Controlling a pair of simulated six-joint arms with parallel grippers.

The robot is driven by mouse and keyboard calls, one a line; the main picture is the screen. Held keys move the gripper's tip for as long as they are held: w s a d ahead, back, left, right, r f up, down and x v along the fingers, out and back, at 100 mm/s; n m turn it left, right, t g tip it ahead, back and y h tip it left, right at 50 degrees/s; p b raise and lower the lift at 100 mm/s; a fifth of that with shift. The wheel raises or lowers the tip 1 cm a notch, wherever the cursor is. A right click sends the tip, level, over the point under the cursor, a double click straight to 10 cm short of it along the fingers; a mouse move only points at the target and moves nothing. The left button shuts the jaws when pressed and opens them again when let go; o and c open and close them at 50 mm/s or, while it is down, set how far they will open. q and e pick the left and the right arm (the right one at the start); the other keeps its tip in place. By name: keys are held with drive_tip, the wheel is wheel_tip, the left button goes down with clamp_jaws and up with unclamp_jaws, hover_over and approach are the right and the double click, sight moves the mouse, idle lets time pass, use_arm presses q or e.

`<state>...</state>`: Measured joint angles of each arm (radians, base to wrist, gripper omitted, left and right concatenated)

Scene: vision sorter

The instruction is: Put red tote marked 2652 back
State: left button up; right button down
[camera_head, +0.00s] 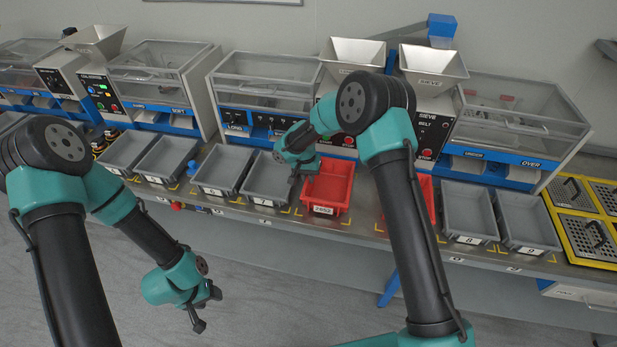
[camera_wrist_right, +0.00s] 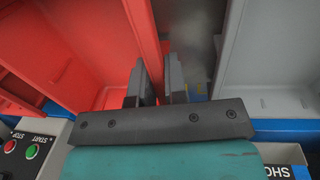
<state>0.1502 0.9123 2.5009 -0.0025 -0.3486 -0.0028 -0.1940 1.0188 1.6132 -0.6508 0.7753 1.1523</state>
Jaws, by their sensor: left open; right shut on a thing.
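The red tote marked 2652 (camera_head: 318,210) is at the bench's front, between the grey tote marked 7 and a second red tote. It looks empty, and I cannot tell whether its base touches the bench. My right gripper (camera_head: 295,182) is at its left side, shut on its wall. The right wrist view shows the red tote (camera_wrist_right: 70,45) with its wall between the fingers of the right gripper (camera_wrist_right: 157,85). My left gripper (camera_head: 207,312) is open and empty, low in front of the bench, apart from the totes.
Grey tote 7 (camera_head: 265,199) stands close left of the right gripper. My right arm partly hides the second red tote (camera_head: 428,195). Grey totes 8 (camera_head: 468,239) and 9 (camera_head: 527,249) stand to the right. Machines with hoppers (camera_head: 430,62) line the back.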

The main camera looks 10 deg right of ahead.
drive_tip(key=c, duration=1.6)
unclamp_jaws()
drive_tip(key=shift+f, duration=0.15)
drive_tip(key=o, duration=0.5)
drive_tip(key=shift+c, duration=0.2)
wheel_tip(320, 180, up, 12)
drive_tip(key=a, duration=0.1)
drive_tip(key=shift+w+a, duration=0.15)
drive_tip(key=shift+w, duration=0.2)
